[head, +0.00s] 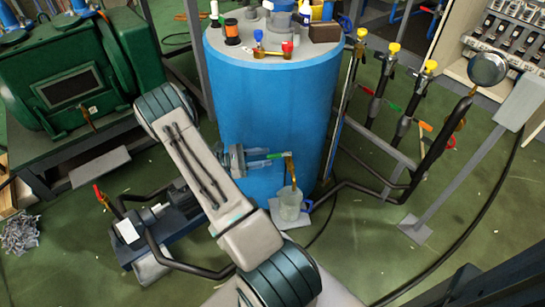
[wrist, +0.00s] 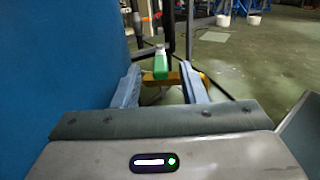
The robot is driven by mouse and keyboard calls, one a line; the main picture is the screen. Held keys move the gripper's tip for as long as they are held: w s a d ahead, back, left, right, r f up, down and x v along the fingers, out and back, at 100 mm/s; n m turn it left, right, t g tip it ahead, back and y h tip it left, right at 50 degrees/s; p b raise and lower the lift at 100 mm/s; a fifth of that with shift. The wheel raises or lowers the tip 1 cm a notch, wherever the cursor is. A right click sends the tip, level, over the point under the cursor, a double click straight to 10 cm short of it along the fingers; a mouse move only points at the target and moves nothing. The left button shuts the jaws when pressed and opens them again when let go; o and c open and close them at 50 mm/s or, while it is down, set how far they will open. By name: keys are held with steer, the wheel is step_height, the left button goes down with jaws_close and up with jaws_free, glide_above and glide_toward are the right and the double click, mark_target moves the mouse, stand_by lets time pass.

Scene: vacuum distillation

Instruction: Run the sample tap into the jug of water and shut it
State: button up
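The sample tap (head: 291,168) is a brass fitting on the side of the blue tank (head: 270,105), with its spout pointing down. Its green handle (head: 277,155) points left toward my gripper (head: 261,158). In the wrist view the handle (wrist: 161,66) lies ahead, between the lines of my two spread fingers (wrist: 160,76); I cannot tell whether they touch it. Brass (wrist: 181,77) shows behind it. The clear jug (head: 289,206) stands upright under the spout, its blue handle to the right. Its water level is hard to tell.
The jug stands on a small pale plate (head: 290,223). Dark pipes and a valve post (head: 400,125) stand right of the tank. A pump (head: 160,228) sits low at left, below a green machine (head: 65,85). Tools and small bottles (head: 275,40) cover the tank top.

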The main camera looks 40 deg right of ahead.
mark_target(273, 155)
steer(key=shift+x, duration=1.95)
